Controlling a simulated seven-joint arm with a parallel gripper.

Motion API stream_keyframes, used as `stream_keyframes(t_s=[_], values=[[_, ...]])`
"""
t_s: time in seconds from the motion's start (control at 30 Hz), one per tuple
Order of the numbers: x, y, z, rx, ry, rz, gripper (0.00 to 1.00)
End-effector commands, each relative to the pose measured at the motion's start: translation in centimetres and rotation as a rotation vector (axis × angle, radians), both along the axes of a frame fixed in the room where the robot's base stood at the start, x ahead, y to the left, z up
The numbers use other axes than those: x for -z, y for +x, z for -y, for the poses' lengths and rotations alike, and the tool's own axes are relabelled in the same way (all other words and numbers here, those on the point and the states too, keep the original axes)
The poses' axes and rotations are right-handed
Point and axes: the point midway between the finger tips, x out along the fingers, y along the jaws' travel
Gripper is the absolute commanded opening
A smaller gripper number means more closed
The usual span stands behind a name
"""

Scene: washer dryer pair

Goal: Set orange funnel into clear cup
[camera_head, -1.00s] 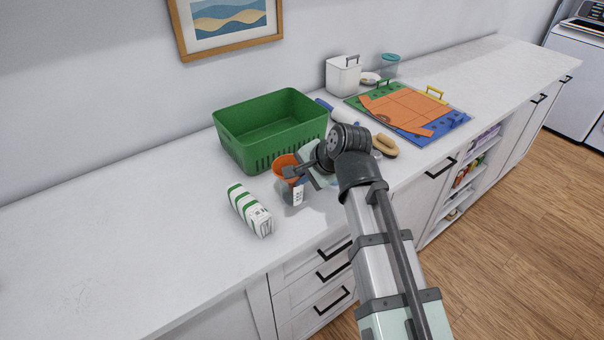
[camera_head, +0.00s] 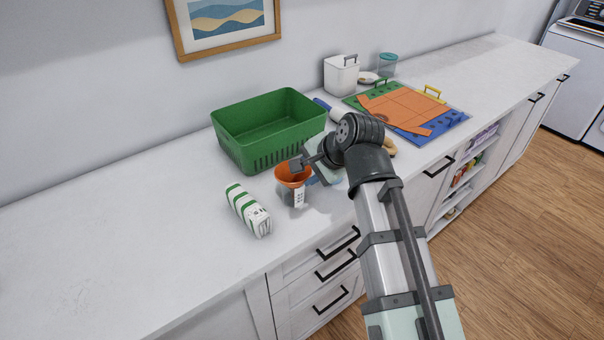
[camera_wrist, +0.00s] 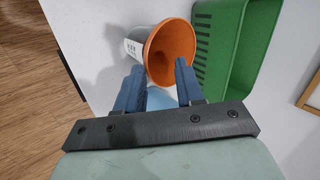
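The orange funnel (camera_head: 293,174) sits in the mouth of the clear cup (camera_head: 287,195), wide end up, on the counter in front of the green basket. The cup carries a white label with dark print. In the wrist view the funnel (camera_wrist: 172,45) faces me, with part of the cup (camera_wrist: 140,36) behind it. My gripper (camera_wrist: 160,65) is open, its two blue fingers apart, close to the funnel's near rim; the right finger overlaps the rim in the picture. Whether a finger touches the rim I cannot tell. The funnel's spout is hidden.
A green basket (camera_head: 250,115) stands right behind the cup. A light blue item (camera_head: 325,168) is partly hidden by my arm. The left counter (camera_head: 110,230) is clear.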

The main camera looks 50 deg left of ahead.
Motion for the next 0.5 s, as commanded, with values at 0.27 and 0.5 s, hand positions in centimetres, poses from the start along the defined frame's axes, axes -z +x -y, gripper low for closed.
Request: stream_keyframes(t_s=[0.27,0.5], values=[[-3.7,0.4,2.7,0.002,0.007,0.001,0.37],[-6.4,0.6,4.7,0.001,0.008,0.001,0.37]])
